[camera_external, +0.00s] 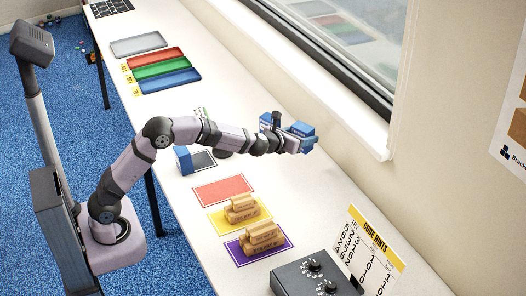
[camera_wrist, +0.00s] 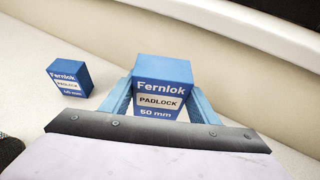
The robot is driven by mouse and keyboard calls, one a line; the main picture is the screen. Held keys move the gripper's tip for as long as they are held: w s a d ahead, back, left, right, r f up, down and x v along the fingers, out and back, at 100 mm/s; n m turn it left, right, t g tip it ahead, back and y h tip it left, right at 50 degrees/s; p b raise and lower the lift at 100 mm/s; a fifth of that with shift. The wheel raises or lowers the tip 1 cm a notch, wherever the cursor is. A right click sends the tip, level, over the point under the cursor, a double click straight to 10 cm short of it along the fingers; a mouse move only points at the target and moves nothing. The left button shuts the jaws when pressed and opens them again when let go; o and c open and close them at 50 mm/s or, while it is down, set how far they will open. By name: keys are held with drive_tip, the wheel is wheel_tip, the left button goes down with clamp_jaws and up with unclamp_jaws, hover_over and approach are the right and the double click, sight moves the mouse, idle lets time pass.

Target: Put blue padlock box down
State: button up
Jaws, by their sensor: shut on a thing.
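My gripper (camera_wrist: 160,105) is shut on a blue padlock box (camera_wrist: 163,72) with a white label reading "Fernlok PADLOCK 50 mm". The box sits between the two blue fingers. In the external view my gripper (camera_external: 290,138) reaches across the white table toward the window wall with the held box (camera_external: 302,129) at its end. I cannot tell its height above the table. A smaller-looking blue Fernlok box (camera_wrist: 70,78) stands on the table, apart and to the left in the wrist view. Another blue box (camera_external: 183,159) shows beside my forearm in the external view.
Red (camera_external: 222,190), yellow (camera_external: 212,219) and purple (camera_external: 237,255) mats lie nearer the camera; brown cartons (camera_external: 242,209) rest on the latter two. Grey, red, green and blue trays (camera_external: 170,77) lie at the far end. A dark control box (camera_external: 318,277) stands in front.

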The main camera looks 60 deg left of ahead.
drive_tip(key=a+b, duration=0.1)
drive_tip(key=a, duration=0.8)
drive_tip(key=shift+s, duration=0.3)
drive_tip(key=shift+f+b, duration=2.35)
drive_tip(key=shift+f, duration=2.6)
drive_tip(key=shift+f, duration=0.15)
drive_tip(key=o, duration=1.2)
drive_tip(key=shift+c, duration=0.2)
drive_tip(key=shift+d, duration=0.1)
drive_tip(key=shift+r, duration=0.2)
drive_tip(key=b+v, duration=0.2)
drive_tip(key=v, duration=1)
